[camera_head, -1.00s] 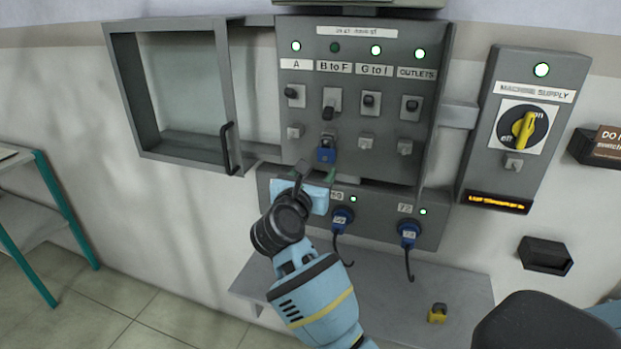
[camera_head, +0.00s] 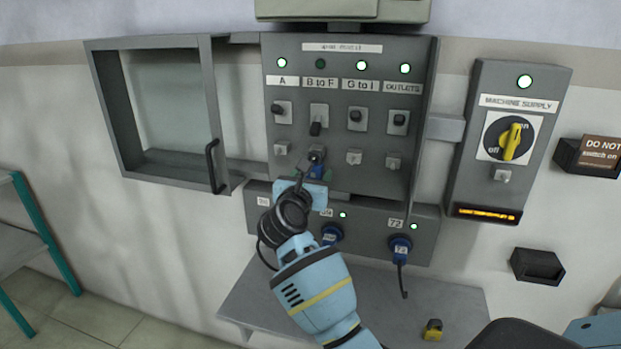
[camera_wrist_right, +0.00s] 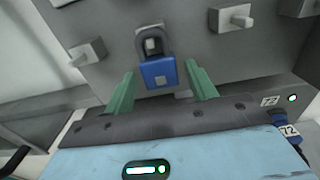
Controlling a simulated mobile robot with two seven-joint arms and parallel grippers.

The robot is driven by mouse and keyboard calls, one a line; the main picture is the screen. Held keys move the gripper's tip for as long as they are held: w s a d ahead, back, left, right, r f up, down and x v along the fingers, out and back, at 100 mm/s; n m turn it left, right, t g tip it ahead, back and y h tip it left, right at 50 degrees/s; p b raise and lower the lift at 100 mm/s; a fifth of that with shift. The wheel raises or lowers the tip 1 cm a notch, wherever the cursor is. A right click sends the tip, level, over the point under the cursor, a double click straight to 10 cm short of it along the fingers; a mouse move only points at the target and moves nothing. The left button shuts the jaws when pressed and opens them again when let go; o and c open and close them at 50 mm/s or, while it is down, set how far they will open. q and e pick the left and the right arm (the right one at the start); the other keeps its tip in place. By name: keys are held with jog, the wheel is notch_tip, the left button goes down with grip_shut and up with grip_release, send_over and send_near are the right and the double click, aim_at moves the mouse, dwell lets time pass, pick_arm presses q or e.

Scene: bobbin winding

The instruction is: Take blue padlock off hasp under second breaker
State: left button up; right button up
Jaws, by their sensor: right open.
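The blue padlock (camera_head: 317,171) hangs on the hasp (camera_head: 316,152) under the second breaker, labelled B to F (camera_head: 319,118). In the right wrist view the padlock (camera_wrist_right: 158,73) hangs upright with its dark shackle through the hasp (camera_wrist_right: 152,45). My right gripper (camera_head: 318,177) is in front of the panel, just below the padlock. In the wrist view its green fingers (camera_wrist_right: 162,88) are open, one to each side of the padlock's lower body, with gaps showing. In the head view my gripper partly hides the padlock. My left gripper is not in view.
An open cabinet door (camera_head: 160,120) is at the left. Blue plugs (camera_head: 400,247) sit in the lower socket box (camera_head: 428,232). A shelf (camera_head: 260,310) below holds a yellow padlock-like item (camera_head: 433,330). The machine supply box (camera_head: 505,150) is at the right.

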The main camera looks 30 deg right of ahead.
jog(key=c, duration=1)
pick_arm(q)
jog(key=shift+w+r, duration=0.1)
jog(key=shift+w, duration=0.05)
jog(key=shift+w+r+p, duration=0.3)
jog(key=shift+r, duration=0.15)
pick_arm(e)
jog(key=shift+r, duration=0.6)
